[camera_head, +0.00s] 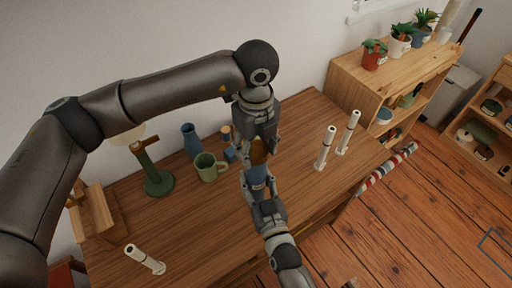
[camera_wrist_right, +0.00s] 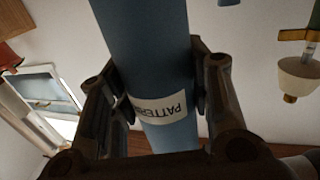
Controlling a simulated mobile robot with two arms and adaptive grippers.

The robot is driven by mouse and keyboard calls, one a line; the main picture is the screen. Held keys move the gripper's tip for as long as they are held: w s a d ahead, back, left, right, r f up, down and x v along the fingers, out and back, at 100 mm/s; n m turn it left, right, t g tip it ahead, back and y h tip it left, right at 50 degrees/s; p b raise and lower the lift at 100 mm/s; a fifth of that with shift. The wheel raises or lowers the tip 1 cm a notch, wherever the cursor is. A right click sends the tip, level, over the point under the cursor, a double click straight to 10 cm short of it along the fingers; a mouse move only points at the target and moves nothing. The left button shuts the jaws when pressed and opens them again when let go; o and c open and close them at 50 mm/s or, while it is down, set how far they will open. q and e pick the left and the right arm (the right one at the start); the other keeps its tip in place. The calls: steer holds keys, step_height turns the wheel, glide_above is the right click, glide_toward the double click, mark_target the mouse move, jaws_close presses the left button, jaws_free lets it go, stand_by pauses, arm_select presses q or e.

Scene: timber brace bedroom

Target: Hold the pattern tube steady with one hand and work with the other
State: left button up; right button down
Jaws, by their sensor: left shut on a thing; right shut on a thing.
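The blue pattern tube (camera_head: 257,173) stands roughly upright over the wooden desk (camera_head: 300,215). My right gripper (camera_head: 258,182) comes from below and is shut around it. In the right wrist view the tube (camera_wrist_right: 145,40) fills the middle, with a white label (camera_wrist_right: 160,108) reading "PATTER…" upside down between the fingers. My left gripper (camera_head: 258,149) reaches down from above and is shut on a brown piece (camera_head: 259,153) at the tube's top end. It looks like a cap; the fingers partly hide it, and I cannot tell whether it is seated on the tube.
Two white tubes (camera_head: 325,148) (camera_head: 348,132) stand at the desk's right, and another (camera_head: 145,260) lies tilted at front left. A green mug (camera_head: 209,168), blue vase (camera_head: 191,140) and green lamp (camera_head: 155,172) stand behind. A shelf with plants (camera_head: 374,55) is at right.

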mark_target(256, 149)
arm_select(q)
steer(key=shift+r, duration=2)
arm_select(e)
steer(key=c, duration=0.7)
jaws_free()
